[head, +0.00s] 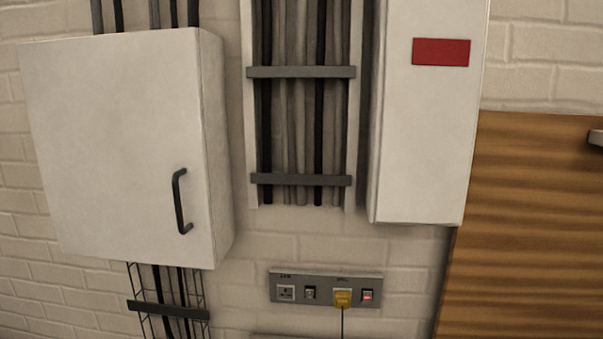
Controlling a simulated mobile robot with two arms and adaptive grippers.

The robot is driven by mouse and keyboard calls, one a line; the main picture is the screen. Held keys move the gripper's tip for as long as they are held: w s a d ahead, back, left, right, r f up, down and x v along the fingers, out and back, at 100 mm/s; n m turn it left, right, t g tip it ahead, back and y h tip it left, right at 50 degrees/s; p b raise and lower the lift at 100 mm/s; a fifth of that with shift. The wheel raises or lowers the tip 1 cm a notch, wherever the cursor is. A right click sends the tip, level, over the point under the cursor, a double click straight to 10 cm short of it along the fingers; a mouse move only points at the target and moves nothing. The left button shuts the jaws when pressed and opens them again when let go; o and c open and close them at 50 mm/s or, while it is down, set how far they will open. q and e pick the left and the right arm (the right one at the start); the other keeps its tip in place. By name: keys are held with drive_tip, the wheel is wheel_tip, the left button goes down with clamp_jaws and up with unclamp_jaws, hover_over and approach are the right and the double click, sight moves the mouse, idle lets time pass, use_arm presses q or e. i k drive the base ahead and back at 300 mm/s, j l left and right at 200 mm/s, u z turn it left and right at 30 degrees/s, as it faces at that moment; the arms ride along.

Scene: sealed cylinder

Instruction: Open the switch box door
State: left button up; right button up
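The switch box (218,140) is a pale cabinet on the brick wall at the left. Its door (105,140) faces me and appears closed. A dark vertical bar handle (180,202) sits near the door's lower right edge. Nothing touches the handle. Neither of my grippers is in the head view.
A cable ladder (300,125) runs up the wall right of the box. A white cabinet (425,130) with a red label (441,52) hangs further right. A socket panel (325,287) with a yellow plug (342,298) is below. A wooden panel (525,220) stands at right.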

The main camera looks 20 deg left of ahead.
sight(116, 122)
drive_tip(key=u, duration=1.7)
